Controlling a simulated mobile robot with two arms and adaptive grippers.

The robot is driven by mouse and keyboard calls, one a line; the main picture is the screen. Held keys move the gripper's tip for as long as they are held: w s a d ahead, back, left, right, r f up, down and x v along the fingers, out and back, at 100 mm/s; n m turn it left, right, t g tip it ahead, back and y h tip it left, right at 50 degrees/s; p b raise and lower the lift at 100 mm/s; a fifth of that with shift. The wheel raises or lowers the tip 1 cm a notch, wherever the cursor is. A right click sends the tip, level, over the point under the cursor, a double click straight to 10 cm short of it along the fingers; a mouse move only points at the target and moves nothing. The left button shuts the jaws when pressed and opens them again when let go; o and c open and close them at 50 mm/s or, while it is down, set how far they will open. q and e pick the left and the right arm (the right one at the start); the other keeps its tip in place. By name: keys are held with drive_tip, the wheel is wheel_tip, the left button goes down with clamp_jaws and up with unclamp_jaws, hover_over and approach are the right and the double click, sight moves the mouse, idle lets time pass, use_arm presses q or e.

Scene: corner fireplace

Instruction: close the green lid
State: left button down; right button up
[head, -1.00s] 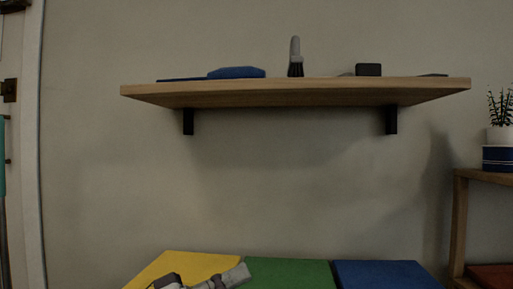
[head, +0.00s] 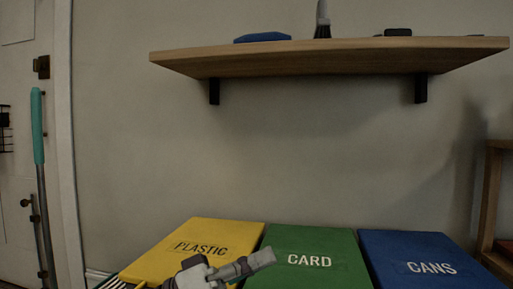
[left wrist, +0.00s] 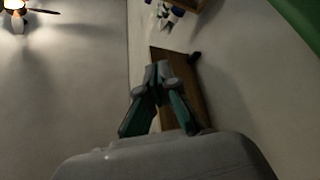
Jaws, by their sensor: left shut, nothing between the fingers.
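The green lid (head: 318,251), marked CARD, is in the lower middle of the head view, between a yellow lid (head: 222,235) and a blue lid (head: 420,245). Its lower edge is cut off by the frame, and I cannot tell how far it is open. My left gripper (head: 268,257) is shut and empty, and in the head view it overlaps the green lid's left part. I cannot tell whether it touches. In the left wrist view the shut fingers (left wrist: 158,72) point away from the camera, and a green surface (left wrist: 300,18) shows at the top right corner. My right gripper is not in view.
A wooden wall shelf (head: 320,54) with a brush (head: 322,22) and small items is above the lids. A wooden stand (head: 488,200) is at the right. A teal-handled pole (head: 38,130) stands at the left. The wall between shelf and lids is bare.

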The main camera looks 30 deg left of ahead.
use_arm(q)
drive_tip(key=v, duration=1.2)
drive_tip(key=shift+f, duration=0.1)
